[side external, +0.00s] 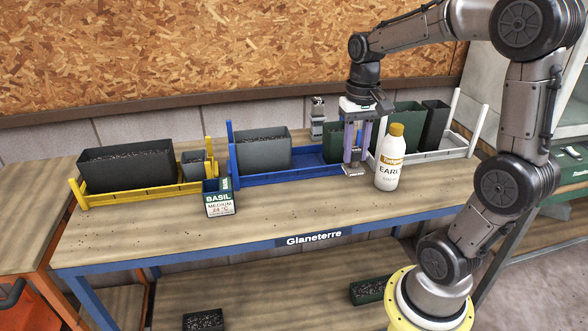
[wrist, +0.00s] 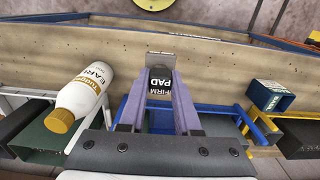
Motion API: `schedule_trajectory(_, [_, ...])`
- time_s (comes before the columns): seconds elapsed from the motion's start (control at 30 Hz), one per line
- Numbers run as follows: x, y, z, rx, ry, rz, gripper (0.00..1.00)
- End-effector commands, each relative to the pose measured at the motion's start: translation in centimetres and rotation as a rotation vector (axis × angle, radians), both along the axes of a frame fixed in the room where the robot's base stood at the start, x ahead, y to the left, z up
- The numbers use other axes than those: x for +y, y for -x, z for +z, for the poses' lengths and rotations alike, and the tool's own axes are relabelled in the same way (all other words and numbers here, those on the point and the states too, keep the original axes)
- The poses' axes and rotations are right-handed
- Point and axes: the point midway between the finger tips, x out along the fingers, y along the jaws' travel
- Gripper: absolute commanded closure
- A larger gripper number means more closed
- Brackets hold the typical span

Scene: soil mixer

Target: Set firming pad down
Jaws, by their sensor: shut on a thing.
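My gripper (side external: 352,155) hangs straight down with its purple fingers over the front edge of the blue tray. It is shut on the firming pad, whose grey foot (side external: 354,172) shows just below the fingertips. In the wrist view the firming pad (wrist: 161,82) has a dark face with white "FIRM PAD" lettering and sits between the fingers (wrist: 158,105). The foot is close to the wooden bench top (side external: 290,205); I cannot tell whether it touches. The fingers hide part of the pad.
A white bottle with a yellow cap (side external: 389,165) stands just right of my gripper. The blue tray (side external: 300,174) holds a grey planter and a green pot. A yellow tray (side external: 130,193) and a basil label box (side external: 219,200) stand left. The bench front-centre is clear.

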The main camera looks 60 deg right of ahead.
Motion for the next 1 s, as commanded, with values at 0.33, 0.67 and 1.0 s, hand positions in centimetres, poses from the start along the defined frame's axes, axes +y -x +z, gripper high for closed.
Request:
schedule_trajectory(0.33, [-3.2,-4.5,-2.4,0.003,-0.001,-0.015,1.0])
schedule_trajectory(0.67, [-6.2,-9.7,-6.9,0.003,-0.001,-0.013,1.0])
schedule_trajectory(1.0, [-7.4,-11.7,-9.7,0.002,-0.001,-0.013,1.0])
